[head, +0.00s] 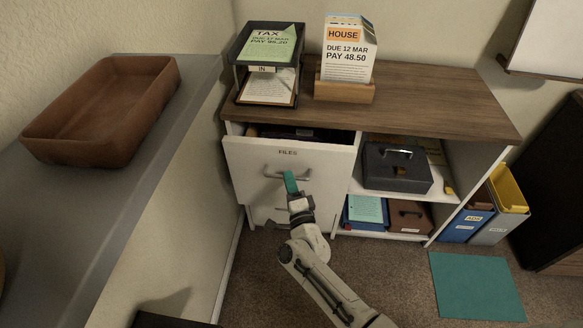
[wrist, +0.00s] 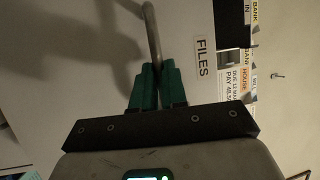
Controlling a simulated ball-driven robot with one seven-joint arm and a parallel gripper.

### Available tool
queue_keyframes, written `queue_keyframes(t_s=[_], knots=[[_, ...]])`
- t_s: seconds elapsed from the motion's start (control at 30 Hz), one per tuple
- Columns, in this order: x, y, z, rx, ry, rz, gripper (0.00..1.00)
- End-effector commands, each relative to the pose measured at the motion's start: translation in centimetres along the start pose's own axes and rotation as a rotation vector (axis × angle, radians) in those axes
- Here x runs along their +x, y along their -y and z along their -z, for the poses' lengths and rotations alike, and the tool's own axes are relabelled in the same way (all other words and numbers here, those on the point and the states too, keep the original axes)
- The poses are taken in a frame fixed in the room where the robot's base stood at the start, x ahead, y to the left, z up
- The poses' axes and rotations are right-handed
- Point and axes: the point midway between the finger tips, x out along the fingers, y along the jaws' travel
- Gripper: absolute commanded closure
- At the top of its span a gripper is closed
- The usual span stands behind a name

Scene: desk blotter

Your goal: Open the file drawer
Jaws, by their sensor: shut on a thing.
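The file drawer (head: 247,163) is a white front labelled FILES in the wooden-topped cabinet. It stands out from the cabinet, with a dark gap showing above its front edge. Its metal bar handle (head: 272,173) also shows in the wrist view (wrist: 151,30). My gripper (head: 290,178) has teal fingers and is at the right part of the handle. In the wrist view my gripper (wrist: 157,82) is shut on the handle bar between its fingertips. The fingers hide part of the handle. The drawer's contents are mostly hidden, with only dark shapes showing inside.
A letter tray (head: 239,75) and a bill holder (head: 345,93) stand on the cabinet top (head: 420,100). A dark cash box (head: 396,170) sits on the right shelf. A grey ledge (head: 150,150) with a brown tray (head: 60,143) is at left.

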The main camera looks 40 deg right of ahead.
Motion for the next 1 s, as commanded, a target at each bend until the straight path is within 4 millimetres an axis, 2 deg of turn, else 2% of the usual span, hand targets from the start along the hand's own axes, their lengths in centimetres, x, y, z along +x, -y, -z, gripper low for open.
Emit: queue_keyframes(t_s=[0.1, 1.0], knots=[[-2.2, 0.5, -0.9, 0.001, 0.003, -0.006, 1.0], [-17.4, 3.5, -7.1, 0.001, 0.001, -0.005, 1.0]])
